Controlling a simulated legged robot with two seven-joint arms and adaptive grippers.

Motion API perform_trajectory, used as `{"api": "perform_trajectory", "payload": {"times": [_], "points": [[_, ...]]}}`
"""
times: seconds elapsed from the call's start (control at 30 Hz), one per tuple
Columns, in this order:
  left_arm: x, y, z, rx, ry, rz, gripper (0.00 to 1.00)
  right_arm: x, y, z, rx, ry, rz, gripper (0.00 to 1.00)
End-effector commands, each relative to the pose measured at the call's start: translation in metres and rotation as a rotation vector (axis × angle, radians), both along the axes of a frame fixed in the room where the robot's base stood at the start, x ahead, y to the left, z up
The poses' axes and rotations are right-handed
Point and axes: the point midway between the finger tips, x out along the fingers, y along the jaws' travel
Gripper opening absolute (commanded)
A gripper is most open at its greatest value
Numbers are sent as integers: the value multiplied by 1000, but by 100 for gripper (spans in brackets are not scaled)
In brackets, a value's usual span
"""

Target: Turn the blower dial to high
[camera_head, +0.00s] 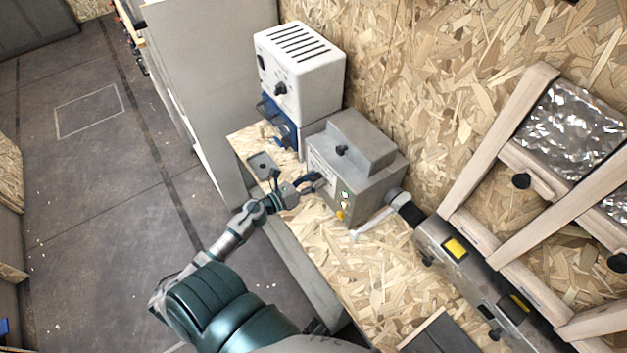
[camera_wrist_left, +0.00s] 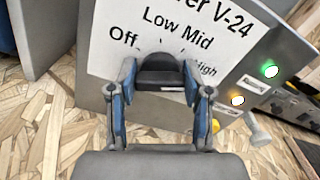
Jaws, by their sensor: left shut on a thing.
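The grey blower box (camera_head: 372,187) stands on the bench, and its white label (camera_wrist_left: 115,45) shows close up in the left wrist view. The label reads Off, Low, Mid and High around a black dial (camera_wrist_left: 160,68). My left gripper (camera_head: 316,184) is at the box's front face. In the left wrist view its blue-padded fingers (camera_wrist_left: 160,82) are shut on the dial, one on each side. Which mark the dial points to cannot be told, as the fingers hide part of it. My right gripper is not in view.
A green light (camera_wrist_left: 270,70) and an amber light (camera_wrist_left: 238,100) sit right of the label. A white vented box (camera_head: 305,75) with its own dial stands behind. A duct (camera_head: 400,205) leaves the grey box on the right. Wooden framing (camera_head: 500,150) stands at the right.

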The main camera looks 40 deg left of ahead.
Motion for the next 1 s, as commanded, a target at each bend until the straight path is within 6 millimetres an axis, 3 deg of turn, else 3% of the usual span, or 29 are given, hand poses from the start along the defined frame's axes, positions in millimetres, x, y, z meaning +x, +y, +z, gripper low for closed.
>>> {"api": "perform_trajectory", "payload": {"times": [0.03,0.13,0.53,1.0], "points": [[-1,0,-4,2,8,1,52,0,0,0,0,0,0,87],[-1,0,-3,2,6,1,75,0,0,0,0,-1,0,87],[-7,2,-1,0,3,1,75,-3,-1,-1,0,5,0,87],[-96,29,-3,-2,5,4,75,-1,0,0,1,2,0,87]]}}
